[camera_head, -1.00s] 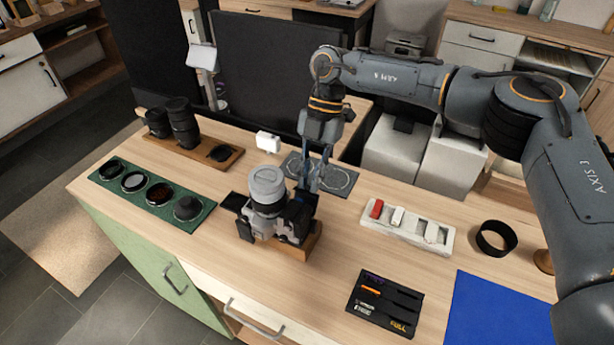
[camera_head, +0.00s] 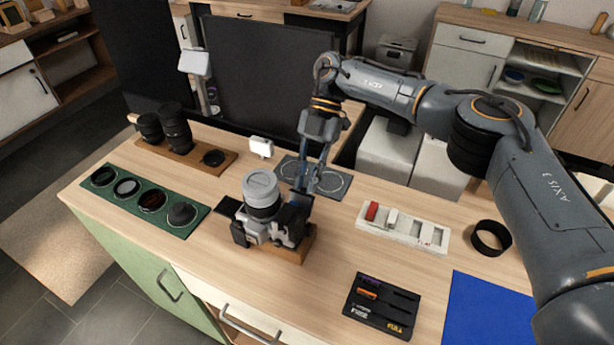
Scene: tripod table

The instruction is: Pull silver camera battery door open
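The silver camera (camera_head: 264,218) with a large silver lens stands on a small wooden block (camera_head: 295,255) near the middle of the table. Its battery door cannot be made out at this size. My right gripper (camera_head: 303,188) points down at the camera's right rear side, with its fingers close to the dark grip. The fingertips are partly hidden by the camera, so contact and opening cannot be told. My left gripper is not in view.
A white tray (camera_head: 402,236) with red and white batteries, a black ring (camera_head: 491,238), a black battery case (camera_head: 381,306) and a blue mat (camera_head: 487,309) lie to the right. A green filter mat (camera_head: 142,222) and dark lenses (camera_head: 175,128) are at left.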

